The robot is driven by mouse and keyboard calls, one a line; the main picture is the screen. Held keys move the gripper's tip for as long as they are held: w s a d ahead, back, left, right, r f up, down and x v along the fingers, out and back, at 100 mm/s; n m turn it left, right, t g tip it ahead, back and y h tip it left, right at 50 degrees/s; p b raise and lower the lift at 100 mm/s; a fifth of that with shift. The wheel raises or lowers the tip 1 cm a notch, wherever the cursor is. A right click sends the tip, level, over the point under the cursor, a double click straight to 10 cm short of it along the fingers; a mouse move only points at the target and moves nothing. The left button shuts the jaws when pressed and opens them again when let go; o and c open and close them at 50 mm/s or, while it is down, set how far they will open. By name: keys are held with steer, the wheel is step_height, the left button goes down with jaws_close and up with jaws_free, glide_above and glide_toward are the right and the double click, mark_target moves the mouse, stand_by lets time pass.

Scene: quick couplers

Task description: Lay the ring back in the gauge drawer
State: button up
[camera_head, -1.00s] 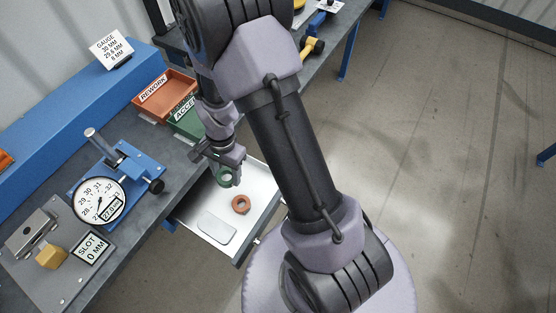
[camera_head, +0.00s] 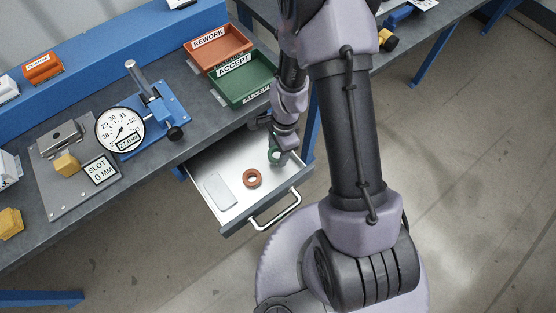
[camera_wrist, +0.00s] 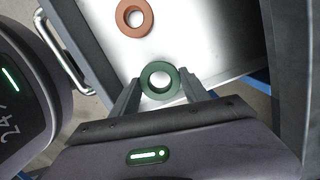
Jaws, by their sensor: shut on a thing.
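My gripper (camera_wrist: 160,92) is shut on a green ring (camera_wrist: 160,68), with one finger on each side of it in the wrist view. In the head view the green ring (camera_head: 273,157) shows at the end of my arm, over the right part of the open drawer (camera_head: 216,188). I cannot tell whether the ring touches the drawer floor. An orange-brown ring (camera_head: 252,178) lies flat in the drawer, apart from the green ring. It also shows at the top of the wrist view (camera_wrist: 134,18). A pale flat plate (camera_head: 220,190) lies in the drawer's left part.
The drawer's handle (camera_head: 277,211) sticks out in front. On the bench above are a red REWORK tray (camera_head: 222,52), a green ACCEPT tray (camera_head: 235,92), a dial gauge (camera_head: 120,130) and a slot block (camera_head: 66,162).

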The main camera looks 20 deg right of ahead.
mark_target(278, 158)
steer(key=shift+o, duration=0.2)
step_height(278, 158, down, 4)
steer(key=shift+b, duration=0.8)
steer(key=shift+c, duration=0.2)
steer(key=shift+f, duration=0.15)
steer(key=o, duration=1.3)
